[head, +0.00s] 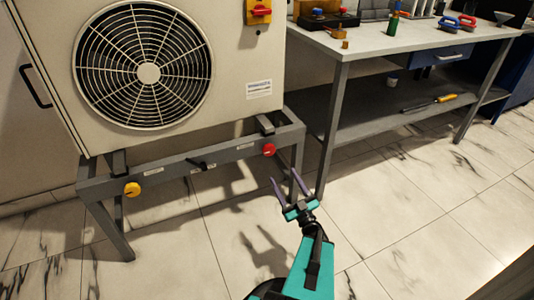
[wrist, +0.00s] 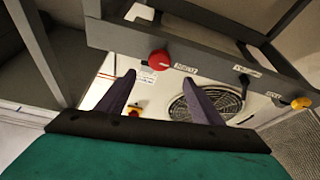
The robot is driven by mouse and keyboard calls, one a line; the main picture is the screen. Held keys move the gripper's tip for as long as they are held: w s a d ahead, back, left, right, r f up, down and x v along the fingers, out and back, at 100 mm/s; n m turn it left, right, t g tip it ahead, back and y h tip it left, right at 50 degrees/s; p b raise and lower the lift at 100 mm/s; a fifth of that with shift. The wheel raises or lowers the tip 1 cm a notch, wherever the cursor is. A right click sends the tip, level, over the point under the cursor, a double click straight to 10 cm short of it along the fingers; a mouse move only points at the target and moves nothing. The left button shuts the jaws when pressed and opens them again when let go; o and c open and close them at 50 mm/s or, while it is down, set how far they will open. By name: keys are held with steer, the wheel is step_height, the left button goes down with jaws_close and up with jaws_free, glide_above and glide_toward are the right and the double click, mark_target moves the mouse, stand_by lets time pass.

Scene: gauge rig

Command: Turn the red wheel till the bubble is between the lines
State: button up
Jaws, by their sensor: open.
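The red wheel (head: 269,149) is a small round knob at the right end of the grey stand's front bar. In the wrist view the red wheel (wrist: 160,60) shows just beyond and between my fingertips, with a white label beside it. My gripper (head: 283,175) is open and empty, its purple fingers pointing at the bar, below and slightly right of the wheel. In the wrist view my gripper (wrist: 158,77) appears apart from the wheel. I cannot make out a bubble or its lines in either view.
The bar (head: 231,154) also carries a yellow knob (head: 132,189) and a dark handle (head: 203,165). A fan unit (head: 175,125) stands on the stand. A workbench (head: 400,38) with tools is at right. The tiled floor around my arm is clear.

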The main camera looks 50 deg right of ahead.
mark_target(269, 153)
steer(key=shift+b+x, duration=1.95)
steer(key=shift+x, duration=4.9)
steer(key=shift+f, duration=0.1)
steer(key=c, duration=1.1)
steer(key=shift+o, duration=0.5)
steer(key=shift+a, duration=0.4)
steer(key=shift+w+d, duration=0.1)
steer(key=shift+d, duration=0.2)
steer(key=shift+c, duration=0.3)
